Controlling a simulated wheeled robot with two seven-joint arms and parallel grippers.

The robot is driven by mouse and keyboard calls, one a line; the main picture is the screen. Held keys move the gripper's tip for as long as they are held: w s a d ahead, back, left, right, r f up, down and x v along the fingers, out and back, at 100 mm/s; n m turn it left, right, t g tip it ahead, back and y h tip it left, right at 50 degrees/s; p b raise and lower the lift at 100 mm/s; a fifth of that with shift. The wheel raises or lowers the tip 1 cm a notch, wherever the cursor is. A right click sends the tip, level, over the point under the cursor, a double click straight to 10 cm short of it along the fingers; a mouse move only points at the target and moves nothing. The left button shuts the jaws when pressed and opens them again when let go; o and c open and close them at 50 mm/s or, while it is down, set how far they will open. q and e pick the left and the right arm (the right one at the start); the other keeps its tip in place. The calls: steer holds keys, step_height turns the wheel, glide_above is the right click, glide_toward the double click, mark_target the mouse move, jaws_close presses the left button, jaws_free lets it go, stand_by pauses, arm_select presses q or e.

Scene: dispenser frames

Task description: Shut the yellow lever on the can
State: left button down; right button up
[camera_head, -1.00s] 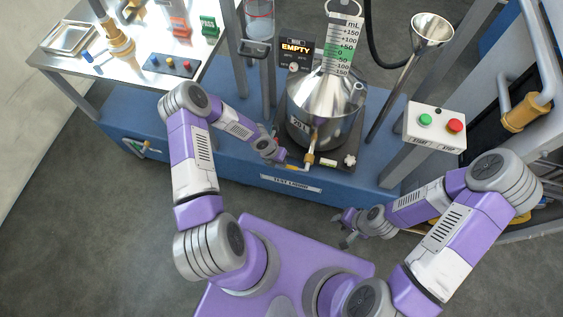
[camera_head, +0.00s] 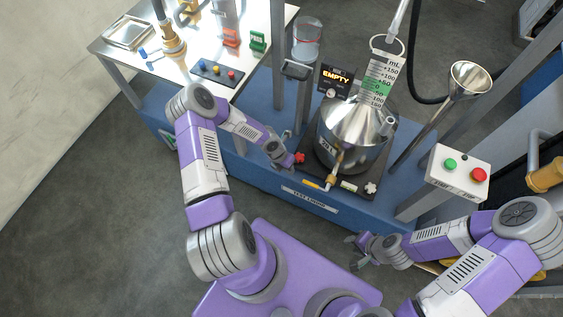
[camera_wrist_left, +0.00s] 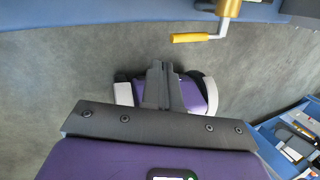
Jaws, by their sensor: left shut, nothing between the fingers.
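The steel can (camera_head: 346,139) stands on a dark plate on the blue bench, with a brass valve at the foot of its spout. The yellow lever (camera_head: 312,184) sticks out to the left from that valve. The lever also shows in the left wrist view (camera_wrist_left: 190,38), lying sideways near the top. My left gripper (camera_head: 287,163) is shut and empty, left of the lever and apart from it. In the left wrist view its fingers (camera_wrist_left: 157,68) are together, below the lever in the picture. My right gripper (camera_head: 355,250) looks open and empty, in front of the bench.
A red knob (camera_head: 299,158) sits close beside my left gripper. A control box (camera_head: 460,173) with green and red buttons stands at the right. The floor in front of the bench is clear.

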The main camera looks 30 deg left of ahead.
arm_select(q)
steer(key=a, duration=0.1)
steer(key=a+r, duration=0.1)
steer(key=a, duration=0.1)
steer(key=shift+s+r, duration=0.2)
steer(key=shift+s, duration=0.1)
stand_by(0.3)
steer(key=s+d+r+n+h, duration=0.1)
steer(key=s+d+r+n, duration=0.15)
steer(key=d+n, duration=0.5)
steer(key=s+d+r+n+h, duration=0.1)
steer(key=s+d+n, duration=0.2)
steer(key=d+n, duration=0.5)
steer(key=s+n+y, duration=0.1)
steer(key=s+n, duration=0.3)
steer(key=n, duration=0.7)
steer(key=s+d+r+n, duration=0.1)
steer(key=s+n, duration=0.3)
steer(key=n, duration=0.8)
steer(key=shift+d+r+g+y, duration=0.2)
steer(key=shift+d+g+y, duration=0.1)
steer(key=shift+g+y, duration=0.1)
steer(key=shift+n, duration=0.25)
